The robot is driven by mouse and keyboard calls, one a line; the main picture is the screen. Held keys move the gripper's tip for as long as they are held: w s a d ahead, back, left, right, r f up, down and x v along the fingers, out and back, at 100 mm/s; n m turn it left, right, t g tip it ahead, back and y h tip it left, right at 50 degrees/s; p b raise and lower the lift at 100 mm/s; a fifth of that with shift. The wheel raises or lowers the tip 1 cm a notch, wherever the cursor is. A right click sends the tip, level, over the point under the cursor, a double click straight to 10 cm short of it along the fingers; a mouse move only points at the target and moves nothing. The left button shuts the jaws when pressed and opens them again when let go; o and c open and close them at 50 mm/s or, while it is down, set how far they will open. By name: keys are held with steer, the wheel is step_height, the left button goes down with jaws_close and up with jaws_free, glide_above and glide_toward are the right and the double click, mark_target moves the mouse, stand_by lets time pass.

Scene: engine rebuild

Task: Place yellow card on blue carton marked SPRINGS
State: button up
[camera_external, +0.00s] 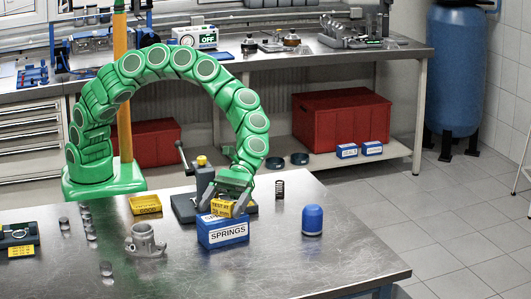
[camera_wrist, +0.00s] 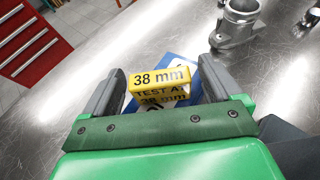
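The blue carton marked SPRINGS (camera_external: 224,233) stands upright on the metal table. The yellow card (camera_external: 221,208), lettered "TEST AT 38 mm", is at the carton's top, seemingly resting on it. In the wrist view the yellow card (camera_wrist: 160,83) sits between my fingers, with part of the blue carton (camera_wrist: 183,64) showing behind it. My gripper (camera_external: 222,203) points down over the carton. In the wrist view my gripper (camera_wrist: 160,85) is open around the card, with narrow gaps beside it. Contact under the card is partly hidden.
A dark fixture with a lever (camera_external: 187,205) stands just behind the carton. A grey metal housing (camera_external: 145,241) is to the left, a blue capped cylinder (camera_external: 312,220) to the right, and a spring (camera_external: 279,189) behind. A yellow tray (camera_external: 146,205) lies farther left. The front right tabletop is clear.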

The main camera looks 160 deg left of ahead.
steer(key=shift+r, duration=0.1)
steer(key=shift+s+a+r, duration=0.15)
steer(key=shift+s+a, duration=0.05)
steer(key=v, duration=1.1)
steer(key=shift+s, duration=0.2)
steer(key=shift+a+r, duration=0.1)
steer(key=shift+a, duration=0.15)
